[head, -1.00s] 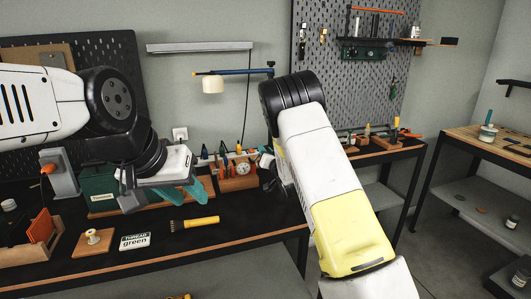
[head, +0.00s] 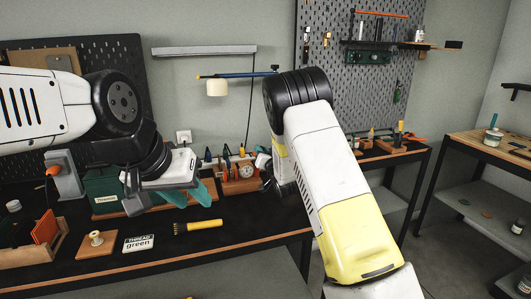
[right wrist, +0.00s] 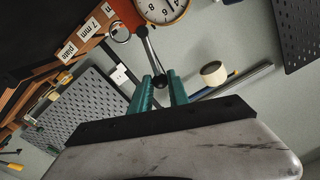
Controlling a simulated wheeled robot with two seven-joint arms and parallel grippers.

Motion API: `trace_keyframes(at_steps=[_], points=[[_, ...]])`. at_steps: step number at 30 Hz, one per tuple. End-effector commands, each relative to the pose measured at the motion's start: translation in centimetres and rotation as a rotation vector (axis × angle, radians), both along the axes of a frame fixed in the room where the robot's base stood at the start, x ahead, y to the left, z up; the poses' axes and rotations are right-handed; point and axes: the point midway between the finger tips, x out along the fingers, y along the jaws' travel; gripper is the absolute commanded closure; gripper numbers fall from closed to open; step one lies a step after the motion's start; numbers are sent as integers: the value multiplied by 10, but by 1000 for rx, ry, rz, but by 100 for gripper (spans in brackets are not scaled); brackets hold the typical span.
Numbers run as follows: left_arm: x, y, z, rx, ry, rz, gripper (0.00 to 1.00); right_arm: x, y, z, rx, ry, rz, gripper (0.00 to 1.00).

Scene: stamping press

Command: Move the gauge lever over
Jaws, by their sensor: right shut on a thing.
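The gauge is a white round dial in an orange block; it shows in the right wrist view (right wrist: 163,8) and small on the bench in the head view (head: 246,171). Its lever (right wrist: 149,50) is a slim metal bar with a dark knob at the end. My right gripper (right wrist: 161,87) is shut on the lever's knob end, its teal fingers on either side. In the head view the right gripper is mostly hidden by my own arm. My left gripper (head: 197,194) is open and empty above the bench, left of the gauge.
Labels reading "7 mm" and "plate" (right wrist: 75,49) sit beside the gauge. On the black bench lie a yellow-handled brush (head: 198,225), a "green" sign (head: 139,242) and a wooden block with a spool (head: 96,241). The bench's front middle is clear.

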Motion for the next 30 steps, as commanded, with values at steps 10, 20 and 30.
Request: trace_keyframes(at_steps=[10,20,30], points=[[0,0,0,0,0,0,64,-3,9,2,1,1,1,100],[0,0,0,0,0,0,64,-6,17,4,1,-1,3,100],[0,0,0,0,0,0,64,-8,23,4,1,0,2,100]])
